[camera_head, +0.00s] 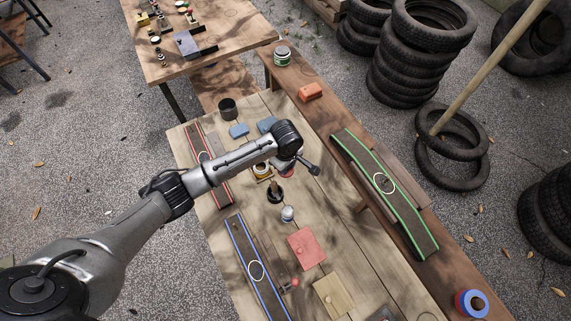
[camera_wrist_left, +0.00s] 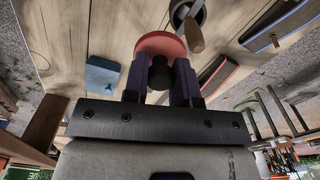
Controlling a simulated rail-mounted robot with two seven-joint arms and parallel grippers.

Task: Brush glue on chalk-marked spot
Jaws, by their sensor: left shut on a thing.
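My left gripper (camera_head: 287,162) reaches over the middle of the workbench. In the left wrist view, its purple fingers (camera_wrist_left: 161,78) are shut on the dark knob of a red disc-shaped thing (camera_wrist_left: 158,44), perhaps a lid. Close by are a dark round pot (camera_head: 275,195) and a brass-coloured tin (camera_head: 262,170). The wrist view shows a wooden handle (camera_wrist_left: 195,38) at a dark round vessel. White chalk circles mark three dark strips: red-edged (camera_head: 221,183), blue-edged (camera_head: 244,242) and green-edged (camera_head: 402,209). I cannot make out any glue. My right gripper is out of view.
The bench also holds a dark can (camera_head: 227,109), blue blocks (camera_head: 238,131), a red pad (camera_head: 307,247), a white-topped knob (camera_head: 287,213) and a wooden block (camera_head: 333,296). An orange block (camera_head: 311,92) and tape roll (camera_head: 471,304) sit on the side plank. Tyres (camera_head: 397,75) stand beyond.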

